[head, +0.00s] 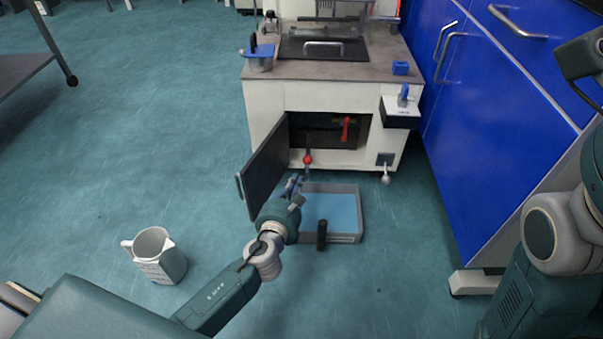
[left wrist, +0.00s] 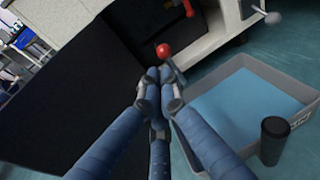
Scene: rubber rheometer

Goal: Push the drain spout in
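The drain spout appears to be the red-ball-tipped part (head: 308,159) in front of the open lower compartment of the white machine (head: 270,110). The red ball and a short grey rod also show in the left wrist view (left wrist: 163,51). My left gripper (head: 293,186) is low beside the open dark door (head: 265,165), just below and in front of the ball. In the left wrist view its blue-grey fingers (left wrist: 160,84) are together at the tips, with nothing clear between them. They look very close to the rod; contact cannot be told. My right gripper is not clearly shown.
A grey tray with a blue inside (head: 345,193) and a black handle (head: 321,235) lies on the floor below the compartment. A red-handled valve (head: 345,128) is inside. A white jug (head: 157,255) stands on open floor at left. Blue cabinets (head: 500,120) flank the right.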

